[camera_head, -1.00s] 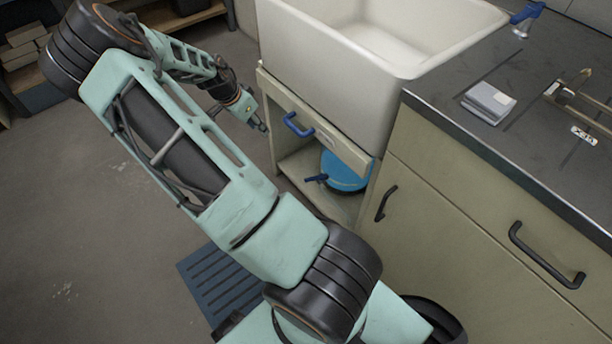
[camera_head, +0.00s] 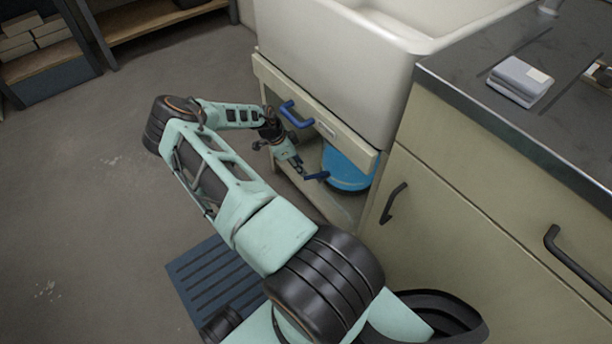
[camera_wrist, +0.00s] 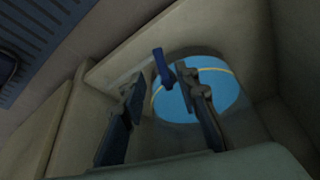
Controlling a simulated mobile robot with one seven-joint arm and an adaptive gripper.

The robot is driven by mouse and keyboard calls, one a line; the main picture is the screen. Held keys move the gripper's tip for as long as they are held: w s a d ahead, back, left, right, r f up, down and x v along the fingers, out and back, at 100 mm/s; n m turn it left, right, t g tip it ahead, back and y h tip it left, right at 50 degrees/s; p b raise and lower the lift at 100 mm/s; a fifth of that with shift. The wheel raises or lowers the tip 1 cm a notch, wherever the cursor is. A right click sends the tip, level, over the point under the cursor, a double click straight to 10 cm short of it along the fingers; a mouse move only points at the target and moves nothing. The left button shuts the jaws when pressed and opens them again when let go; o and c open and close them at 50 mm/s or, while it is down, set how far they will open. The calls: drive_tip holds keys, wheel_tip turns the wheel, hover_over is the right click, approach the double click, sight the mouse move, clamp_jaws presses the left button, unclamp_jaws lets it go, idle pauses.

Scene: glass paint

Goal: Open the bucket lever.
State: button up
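The blue bucket (camera_head: 347,170) sits on the low shelf inside the cabinet under the sink. Its dark blue lever (camera_head: 316,176) sticks out to the left of the bucket. In the wrist view the bucket (camera_wrist: 215,95) is a bright blue round shape with a pale yellow line, and the lever (camera_wrist: 162,67) stands ahead of and between my fingers. My gripper (camera_head: 302,170) is beside the lever's end in the head view. In the wrist view my gripper (camera_wrist: 165,95) has its two fingers apart, with nothing held. Whether a finger touches the lever is unclear.
The white sink (camera_head: 350,70) is overhead. The cabinet walls close in around the shelf. A blue slatted mat (camera_head: 215,285) lies on the floor, which is clear at left.

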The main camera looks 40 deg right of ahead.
sight(308, 177)
drive_tip(key=b+x, duration=0.1)
drive_tip(key=x, duration=0.5)
drive_tip(key=shift+d+f+b, duration=0.15)
drive_tip(key=shift+f+b, duration=0.1)
drive_tip(key=shift+b, duration=0.1)
clamp_jaws()
